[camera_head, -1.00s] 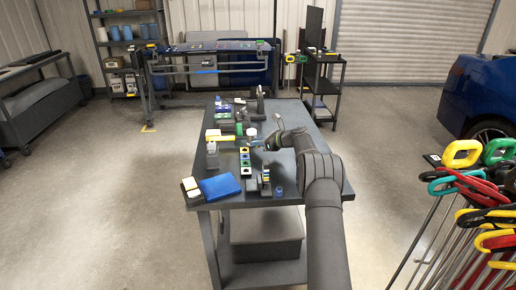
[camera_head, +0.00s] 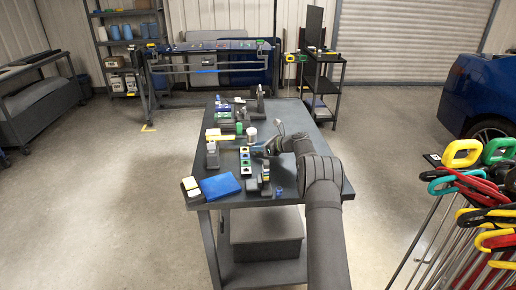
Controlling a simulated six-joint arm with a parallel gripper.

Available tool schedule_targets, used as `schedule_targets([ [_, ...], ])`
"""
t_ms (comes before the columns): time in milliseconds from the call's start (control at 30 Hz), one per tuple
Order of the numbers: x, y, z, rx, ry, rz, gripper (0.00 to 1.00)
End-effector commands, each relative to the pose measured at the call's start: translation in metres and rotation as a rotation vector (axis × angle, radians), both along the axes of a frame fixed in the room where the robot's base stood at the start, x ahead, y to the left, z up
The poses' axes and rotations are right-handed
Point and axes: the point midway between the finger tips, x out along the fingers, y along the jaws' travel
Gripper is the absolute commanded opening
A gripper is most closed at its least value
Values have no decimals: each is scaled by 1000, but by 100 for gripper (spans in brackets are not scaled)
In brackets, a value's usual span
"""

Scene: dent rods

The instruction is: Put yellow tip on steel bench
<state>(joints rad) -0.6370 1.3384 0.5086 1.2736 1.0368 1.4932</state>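The steel bench (camera_head: 330,168) is the dark grey table in the middle, with my arm reaching over its right side. A narrow rack (camera_head: 245,170) near the bench's middle holds several small coloured pieces, green, yellow and blue. A small yellow piece (camera_head: 245,161) sits in it, but it is too small to be sure that it is the yellow tip. My gripper (camera_head: 256,151) is low over the bench, just right of the rack's far end. The fingers are too small to tell whether they are open or shut, or whether they hold anything.
A blue pad (camera_head: 220,186) and a block with pale pieces (camera_head: 190,187) lie at the front left. A yellow bar (camera_head: 221,137), a green cylinder (camera_head: 239,128) and a white jar (camera_head: 252,133) stand behind the rack. The bench's right side beyond my arm is mostly clear.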

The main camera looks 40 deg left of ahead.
Motion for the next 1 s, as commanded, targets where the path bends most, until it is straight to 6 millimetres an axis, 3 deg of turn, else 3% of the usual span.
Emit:
schedule_targets([
  [500, 16, -91, 38, 1, 1, -3, 27],
  [700, 18, -105, 44, 0, 1, 0, 27],
  [1000, 18, -107, 44, 1, 1, 0, 27],
])
